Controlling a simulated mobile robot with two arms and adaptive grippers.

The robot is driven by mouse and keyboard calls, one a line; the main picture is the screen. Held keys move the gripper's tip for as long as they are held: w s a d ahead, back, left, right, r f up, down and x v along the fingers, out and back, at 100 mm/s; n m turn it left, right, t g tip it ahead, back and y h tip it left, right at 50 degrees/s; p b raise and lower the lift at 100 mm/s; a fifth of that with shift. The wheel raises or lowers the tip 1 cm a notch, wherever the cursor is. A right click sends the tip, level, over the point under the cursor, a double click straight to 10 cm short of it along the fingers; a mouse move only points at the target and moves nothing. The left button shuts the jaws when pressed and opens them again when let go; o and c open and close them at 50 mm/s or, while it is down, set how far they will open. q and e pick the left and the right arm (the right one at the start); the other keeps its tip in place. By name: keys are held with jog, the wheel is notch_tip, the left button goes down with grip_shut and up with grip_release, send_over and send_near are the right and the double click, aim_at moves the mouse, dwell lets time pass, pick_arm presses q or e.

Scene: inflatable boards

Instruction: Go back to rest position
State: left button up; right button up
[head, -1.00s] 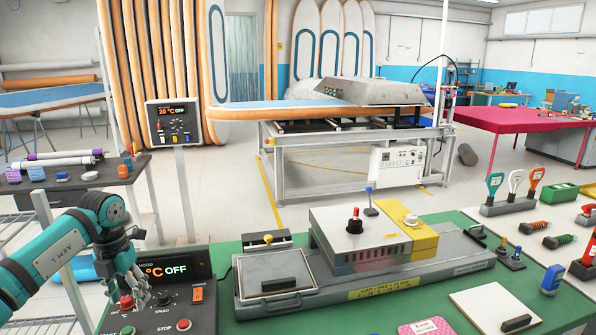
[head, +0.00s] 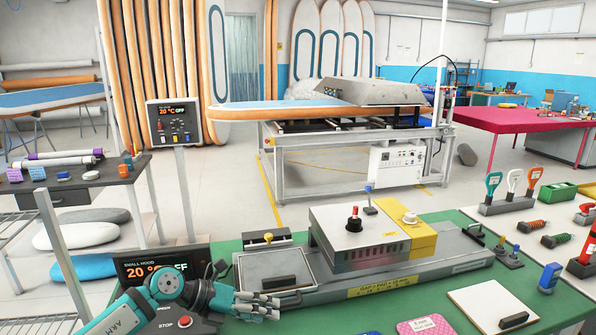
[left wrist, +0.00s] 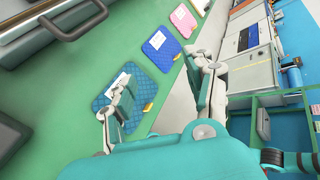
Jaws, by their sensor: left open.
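My left gripper (head: 262,305) is low over the front edge of the green bench, its arm coming in from the lower left. It points right and is empty. In the left wrist view its two fingers (left wrist: 160,95) are spread apart, with nothing between them. The small hood control box (head: 150,268) stands left of the gripper, with my arm covering most of its knobs. Its display reads 20 °C OFF, and the red stop button (head: 185,321) shows beside the arm. My right gripper does not show in either view.
A grey press with a yellow block (head: 408,240) stands on the green bench (head: 425,302), behind my gripper. A shallow tray (head: 272,265) is close behind the fingers. In the left wrist view, blue pads (left wrist: 161,49) and a pink pad (left wrist: 184,19) lie on the bench.

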pick_arm(q)
jog(key=s+d+r+n+t+h, duration=0.3)
jog(key=d+r+n+t+h, duration=0.2)
jog(key=d+r+n+t, duration=0.3)
jog(key=s+a+f+n+t+y, duration=0.1)
jog(key=a+f+n+t+y, duration=0.1)
jog(key=a+n+t+y, duration=0.5)
jog(key=s+a+f+n+y, duration=0.15)
jog(key=a+n+y, duration=0.4)
jog(key=n, duration=0.55)
jog(key=s+a+f+n+g+y, duration=0.4)
jog(key=s+a+f+n, duration=0.2)
jog(key=f, duration=0.3)
jog(key=s+a+f+n+g, duration=0.15)
jog(key=s+f+g, duration=0.4)
jog(key=s, duration=0.65)
jog(key=s+f+n+g, duration=0.3)
jog(key=s+f+g, duration=0.25)
jog(key=s, duration=0.55)
notch_tip(320, 180, down, 26)
jog(key=s+g, duration=0.1)
jog(key=s, duration=0.1)
jog(key=s+a+f+g, duration=0.1)
jog(key=s+a+f, duration=0.2)
jog(key=s+f, duration=1.3)
jog(key=shift+s+a+f+m, duration=0.15)
jog(key=shift+s+f+m, duration=0.1)
jog(key=shift+m, duration=0.1)
